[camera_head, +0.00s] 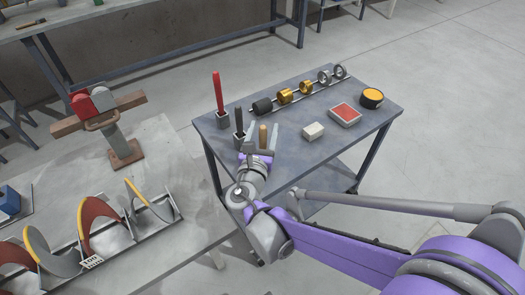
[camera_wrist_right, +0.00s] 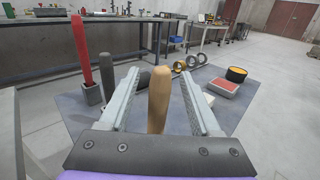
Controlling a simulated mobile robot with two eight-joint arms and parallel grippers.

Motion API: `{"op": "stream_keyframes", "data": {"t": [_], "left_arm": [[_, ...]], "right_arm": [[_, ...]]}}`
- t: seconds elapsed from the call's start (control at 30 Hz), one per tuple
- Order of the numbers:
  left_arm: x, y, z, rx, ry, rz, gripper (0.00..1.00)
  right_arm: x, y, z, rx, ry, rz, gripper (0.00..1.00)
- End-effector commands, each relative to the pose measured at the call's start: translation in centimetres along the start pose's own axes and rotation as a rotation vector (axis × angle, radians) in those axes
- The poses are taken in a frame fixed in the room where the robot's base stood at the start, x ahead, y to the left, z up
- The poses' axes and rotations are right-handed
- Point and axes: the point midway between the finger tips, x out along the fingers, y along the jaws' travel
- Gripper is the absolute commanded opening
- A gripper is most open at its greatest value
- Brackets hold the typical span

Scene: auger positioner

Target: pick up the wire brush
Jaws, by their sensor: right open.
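An upright tan wooden handle, apparently that of the wire brush (camera_head: 263,137), stands on the small grey table. Its lower end and any bristles are hidden behind my gripper. My right gripper (camera_head: 262,130) is open, with one finger on each side of the handle. In the right wrist view the wire brush handle (camera_wrist_right: 158,100) rises between the open fingers of the right gripper (camera_wrist_right: 159,78), with gaps visible on both sides. My left gripper is not in view.
The grey table (camera_head: 300,160) also holds a red-handled tool (camera_head: 218,92) and a dark-handled tool (camera_head: 239,118) in holders left of the gripper. A pale block (camera_head: 313,131), a red-topped box (camera_head: 345,114), a yellow-topped tin (camera_head: 371,98) and a rod with rings (camera_head: 286,96) lie beyond.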

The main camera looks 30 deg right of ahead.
Motion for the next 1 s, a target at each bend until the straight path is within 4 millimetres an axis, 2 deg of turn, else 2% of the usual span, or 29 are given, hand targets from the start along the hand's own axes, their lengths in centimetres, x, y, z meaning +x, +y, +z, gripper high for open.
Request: {"op": "stream_keyframes", "data": {"t": [0.03, 0.17, 0.43, 0.77, 0.8, 1.0], "left_arm": [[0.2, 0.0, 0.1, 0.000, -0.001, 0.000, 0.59], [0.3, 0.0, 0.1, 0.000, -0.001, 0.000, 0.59], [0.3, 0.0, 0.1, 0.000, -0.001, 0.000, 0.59], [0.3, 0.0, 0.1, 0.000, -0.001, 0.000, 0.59], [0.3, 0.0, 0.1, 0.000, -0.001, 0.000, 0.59], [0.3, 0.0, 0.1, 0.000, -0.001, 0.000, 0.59]], "right_arm": [[0.8, -0.1, -0.1, -0.001, 0.000, -0.002, 0.64], [2.0, 0.0, -0.1, 0.000, 0.001, -0.001, 0.64], [2.2, 0.0, 0.0, 0.001, 0.001, 0.001, 0.62], [2.1, 0.0, 0.0, 0.001, 0.001, 0.000, 0.03], [2.1, 0.0, 0.0, 0.001, 0.001, 0.000, 0.00], [2.1, 0.0, 0.0, 0.001, 0.001, 0.000, 0.00]]}}
